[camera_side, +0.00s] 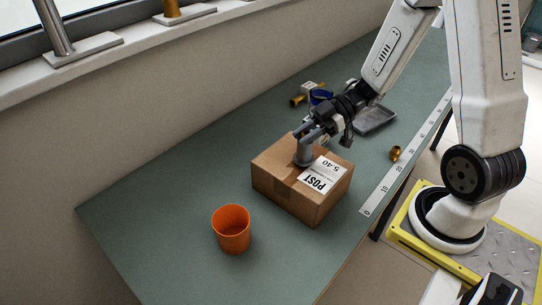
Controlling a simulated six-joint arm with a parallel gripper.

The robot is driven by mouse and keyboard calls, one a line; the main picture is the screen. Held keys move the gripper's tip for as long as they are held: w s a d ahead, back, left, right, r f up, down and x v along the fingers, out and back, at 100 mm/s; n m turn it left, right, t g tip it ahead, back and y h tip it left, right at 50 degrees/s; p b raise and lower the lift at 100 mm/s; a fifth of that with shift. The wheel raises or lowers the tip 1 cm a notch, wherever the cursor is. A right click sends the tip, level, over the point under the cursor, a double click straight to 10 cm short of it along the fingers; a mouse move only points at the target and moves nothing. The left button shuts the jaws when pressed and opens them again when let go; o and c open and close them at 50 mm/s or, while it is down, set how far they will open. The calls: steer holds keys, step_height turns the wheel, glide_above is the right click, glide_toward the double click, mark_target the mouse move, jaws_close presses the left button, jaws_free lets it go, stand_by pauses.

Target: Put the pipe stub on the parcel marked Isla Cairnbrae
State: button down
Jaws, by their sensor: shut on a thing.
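A brown cardboard parcel (278,189) sits on the green bench top. Its white label (321,174) reads "POST 5.40"; smaller print is too small to read, and I see no name. My gripper (308,133) is above the parcel's top, shut on a short grey piece that looks like the pipe stub (304,156). The stub appears upright beside the label, its lower end at or just above the parcel's top. I cannot tell whether it touches. The fingers partly hide its upper end.
An orange cup (231,236) stands in front of the parcel. Behind my gripper are a grey tray (375,120), a blue ring-shaped thing (320,96) and a brass-coloured piece (298,100). A brass fitting (395,153) lies near a ruler strip (407,154) along the bench edge.

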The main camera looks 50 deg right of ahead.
steer(key=shift+f, duration=0.4)
steer(key=shift+f, duration=0.1)
steer(key=c, duration=0.5)
jaws_free()
steer(key=shift+c, duration=0.2)
steer(key=v, duration=1.2)
steer(key=shift+s, duration=0.1)
